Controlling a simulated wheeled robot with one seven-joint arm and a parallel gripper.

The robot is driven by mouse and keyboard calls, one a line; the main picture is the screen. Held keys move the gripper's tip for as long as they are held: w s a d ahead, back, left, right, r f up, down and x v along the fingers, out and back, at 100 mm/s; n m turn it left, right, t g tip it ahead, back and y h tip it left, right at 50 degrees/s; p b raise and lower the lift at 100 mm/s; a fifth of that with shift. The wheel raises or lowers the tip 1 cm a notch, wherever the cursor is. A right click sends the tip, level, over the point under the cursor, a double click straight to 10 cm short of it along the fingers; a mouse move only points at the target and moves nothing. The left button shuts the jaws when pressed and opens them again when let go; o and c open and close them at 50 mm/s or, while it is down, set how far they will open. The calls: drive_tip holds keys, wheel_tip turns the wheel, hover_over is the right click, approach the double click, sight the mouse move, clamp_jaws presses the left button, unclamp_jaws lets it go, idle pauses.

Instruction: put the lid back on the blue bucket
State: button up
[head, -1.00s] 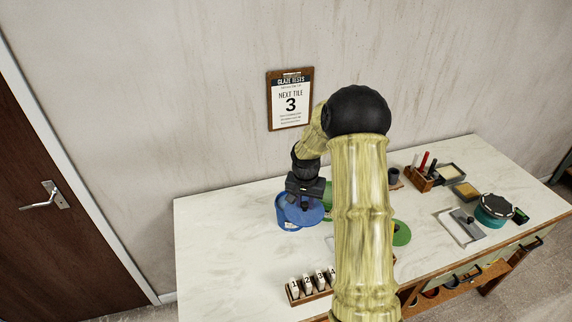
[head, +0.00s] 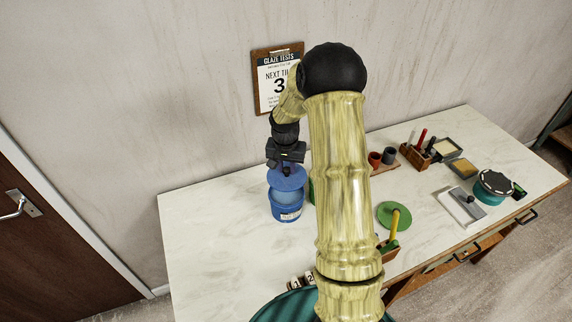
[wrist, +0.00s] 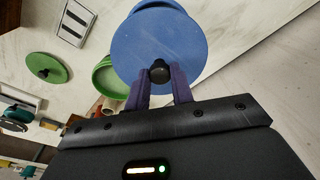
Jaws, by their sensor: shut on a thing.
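My gripper (head: 286,168) is shut on the black knob (wrist: 159,72) of the blue lid (head: 287,179). In the wrist view the round lid (wrist: 160,40) fills the upper middle, in front of the fingertips. The blue bucket (head: 287,212) stands upright on the table at its back left. In the head view the lid is above the bucket, towards the rear of its mouth, with part of the open inside showing below it. The lid looks apart from the rim. In the wrist view only an edge of the bucket (wrist: 158,4) shows past the lid.
A green bucket (wrist: 110,77) stands close by, mostly hidden behind my arm in the head view. A green lid (head: 394,215) lies to the right. Cups, a wooden tool holder (head: 415,156) and a teal tub (head: 492,187) stand further right. The table's left part is clear.

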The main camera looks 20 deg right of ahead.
sight(286, 176)
drive_tip(key=shift+f, duration=0.1)
drive_tip(key=shift+f+b, duration=2.3)
drive_tip(key=shift+f, duration=0.85)
drive_tip(key=shift+f, duration=0.1)
idle(0.4)
drive_tip(key=o, duration=1.5)
drive_tip(key=shift+r+p, duration=2.25)
drive_tip(key=shift+r, duration=1.3)
